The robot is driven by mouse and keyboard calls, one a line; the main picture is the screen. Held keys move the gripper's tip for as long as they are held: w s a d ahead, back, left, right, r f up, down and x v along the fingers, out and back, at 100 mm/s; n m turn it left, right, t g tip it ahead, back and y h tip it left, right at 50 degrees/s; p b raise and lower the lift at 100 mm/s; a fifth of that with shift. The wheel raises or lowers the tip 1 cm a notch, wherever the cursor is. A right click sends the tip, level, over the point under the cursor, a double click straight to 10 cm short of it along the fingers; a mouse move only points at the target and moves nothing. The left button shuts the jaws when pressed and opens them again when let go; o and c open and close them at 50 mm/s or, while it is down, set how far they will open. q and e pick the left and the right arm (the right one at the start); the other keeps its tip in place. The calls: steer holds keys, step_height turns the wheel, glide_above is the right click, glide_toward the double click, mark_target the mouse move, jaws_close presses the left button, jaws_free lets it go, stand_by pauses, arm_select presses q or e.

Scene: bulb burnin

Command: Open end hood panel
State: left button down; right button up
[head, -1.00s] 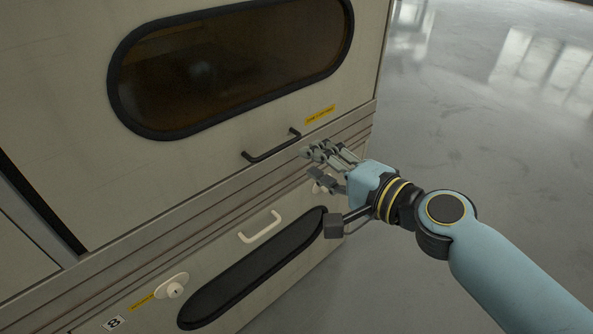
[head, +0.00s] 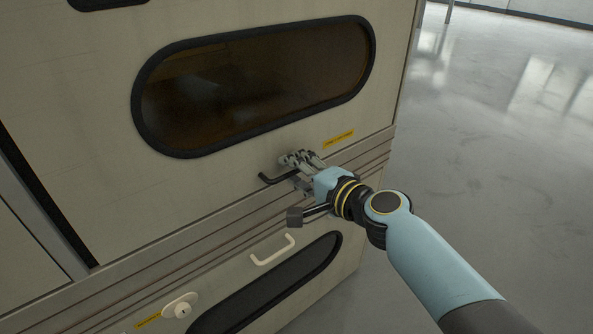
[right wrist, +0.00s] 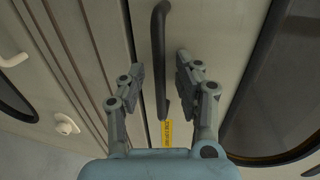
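The end hood panel (head: 75,140) is a cream panel with a dark oval window (head: 255,85), and it looks closed. A black bar handle (head: 277,179) sits low on it, left of a yellow label (head: 339,140). My right gripper (head: 293,170) is at this handle and covers its right part in the head view. In the right wrist view, the handle (right wrist: 159,60) runs lengthwise between the two open fingers of the gripper (right wrist: 160,85), with a gap visible on both sides. My left gripper is not in view.
Below the panel are ribbed trim strips, a lower panel with a cream handle (head: 273,250), a dark oval window (head: 290,280) and a round cream lock (head: 181,309). Open grey floor (head: 490,150) lies to the right.

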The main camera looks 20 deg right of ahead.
jaws_close()
stand_by(0.5)
